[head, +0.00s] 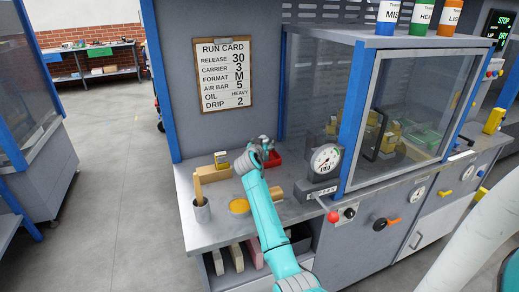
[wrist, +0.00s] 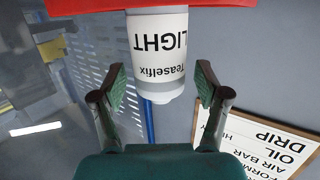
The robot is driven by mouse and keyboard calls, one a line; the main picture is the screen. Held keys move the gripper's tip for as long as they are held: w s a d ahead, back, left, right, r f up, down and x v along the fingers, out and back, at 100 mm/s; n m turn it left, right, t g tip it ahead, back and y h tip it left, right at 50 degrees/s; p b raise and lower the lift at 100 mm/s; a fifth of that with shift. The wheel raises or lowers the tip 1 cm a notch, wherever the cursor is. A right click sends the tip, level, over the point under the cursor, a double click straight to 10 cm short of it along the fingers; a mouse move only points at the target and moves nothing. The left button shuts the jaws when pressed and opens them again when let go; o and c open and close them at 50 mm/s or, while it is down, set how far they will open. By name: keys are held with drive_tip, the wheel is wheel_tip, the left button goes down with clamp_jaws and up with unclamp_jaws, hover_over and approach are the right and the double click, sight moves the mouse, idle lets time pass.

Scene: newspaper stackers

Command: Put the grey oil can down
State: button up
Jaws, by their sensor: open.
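In the wrist view a pale grey-white can (wrist: 158,50), lettered "Teaselfix LIGHT", shows upside down. Its narrowed end lies between the fingers of my gripper (wrist: 160,80). The fingers are spread, with a visible gap on each side of the can. A red edge (wrist: 90,8) crosses the top of the wrist view at the can's other end. In the head view my gripper (head: 262,148) is over the bench beside a small red tray (head: 273,158). The can cannot be made out there; my gripper and arm may hide it.
On the bench (head: 210,232) stand a grey cup (head: 201,211), a yellow dish (head: 239,206), wooden blocks (head: 213,174) and a dial gauge (head: 326,160). A run card (head: 223,75) hangs behind. A glazed cabinet (head: 420,105) closes off the right.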

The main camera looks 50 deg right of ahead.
drive_tip(key=v, duration=1.1)
drive_tip(key=shift+a+r, duration=0.15)
drive_tip(key=shift+a, duration=0.05)
